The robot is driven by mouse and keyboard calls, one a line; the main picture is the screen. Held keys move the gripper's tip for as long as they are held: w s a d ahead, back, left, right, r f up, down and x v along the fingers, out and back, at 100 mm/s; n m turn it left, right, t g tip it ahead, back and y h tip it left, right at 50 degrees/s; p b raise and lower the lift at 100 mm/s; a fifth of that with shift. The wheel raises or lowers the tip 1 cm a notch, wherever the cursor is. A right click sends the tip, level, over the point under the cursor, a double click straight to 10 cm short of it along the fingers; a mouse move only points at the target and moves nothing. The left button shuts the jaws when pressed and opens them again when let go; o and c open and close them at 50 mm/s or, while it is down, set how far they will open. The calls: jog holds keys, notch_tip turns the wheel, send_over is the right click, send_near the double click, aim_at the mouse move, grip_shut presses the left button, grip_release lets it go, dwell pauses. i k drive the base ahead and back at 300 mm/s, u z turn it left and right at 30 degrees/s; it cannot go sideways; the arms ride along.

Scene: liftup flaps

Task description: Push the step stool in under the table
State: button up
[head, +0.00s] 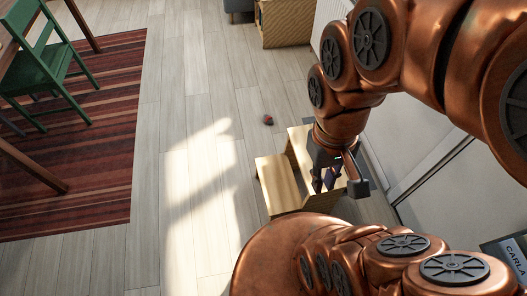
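A light wooden step stool (277,188) stands on the floor at the lower centre, with a lower step at the left and a taller part at the right. My gripper (336,184) points down over the stool's taller right part. Its dark fingers look spread apart. My arm and gripper hide part of the stool, and I cannot tell whether the fingers touch it. The brown wooden table (32,168) is at the far left, mostly out of frame, with only its legs and an edge showing.
A green chair (48,68) stands by the table on a red striped rug (105,130). A small dark red object (268,120) lies on the floor beyond the stool. A wooden cabinet (287,22) is at the back. Bare floor lies between stool and rug; a pale wall is at right.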

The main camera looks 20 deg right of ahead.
aim_at(281, 193)
jog(key=u, duration=2.1)
jog(key=i, duration=1.9)
jog(key=z, duration=2.65)
jog(key=i, duration=2.15)
jog(key=z, duration=0.95)
